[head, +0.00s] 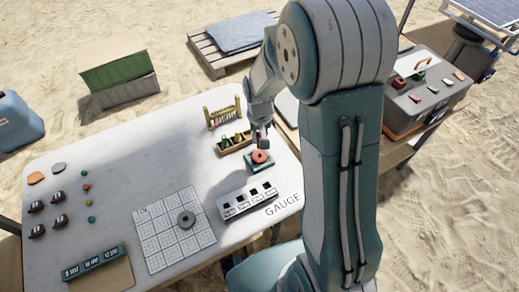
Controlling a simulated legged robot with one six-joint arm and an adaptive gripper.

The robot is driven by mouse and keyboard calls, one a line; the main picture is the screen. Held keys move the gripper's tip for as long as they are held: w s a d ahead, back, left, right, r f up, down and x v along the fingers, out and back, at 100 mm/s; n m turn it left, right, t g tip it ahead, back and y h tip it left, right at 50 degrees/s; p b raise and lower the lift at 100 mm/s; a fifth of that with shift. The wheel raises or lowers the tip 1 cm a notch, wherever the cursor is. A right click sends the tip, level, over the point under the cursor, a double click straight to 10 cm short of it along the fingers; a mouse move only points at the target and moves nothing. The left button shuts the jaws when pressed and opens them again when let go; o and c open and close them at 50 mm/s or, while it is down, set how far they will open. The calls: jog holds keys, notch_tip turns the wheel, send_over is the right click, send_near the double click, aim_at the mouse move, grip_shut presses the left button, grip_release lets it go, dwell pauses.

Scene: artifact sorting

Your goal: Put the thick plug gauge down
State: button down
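My gripper (262,137) is at the back right of the table, pointing down just above a red-orange ring-like piece (262,156) on a dark green block (261,166). The fingers are too small and dark to show whether they are open or shut, or whether they touch the piece. I cannot clearly pick out the thick plug gauge. A wooden tray (231,150) with small green and brown pieces stands just left of my gripper. A white block (229,208) with several dark square holes lies in front, beside the printed word GAUGE.
A white grid mat (160,250) carries a dark grey ring (187,220). A wooden rack (222,116) with coloured pieces stands at the back. Several dark cups and small coloured balls are at the left. The table's (115,165) middle left is clear.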

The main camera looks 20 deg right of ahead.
jog(key=s+r, duration=0.4)
jog(key=r, duration=0.2)
send_near(238, 137)
jog(key=s+d, duration=0.3)
jog(key=d, duration=0.2)
jog(key=w+f, duration=0.2)
jog(key=f, duration=0.1)
jog(key=w+f, duration=0.2)
jog(key=shift+a+f, duration=0.2)
jog(key=shift+f, duration=0.05)
jog(key=shift+w+f, duration=0.2)
jog(key=shift+f, duration=0.75)
jog(key=shift+w+f, duration=0.2)
jog(key=shift+f, duration=0.7)
jog(key=shift+f, duration=0.1)
jog(key=c, duration=0.6)
grip_release()
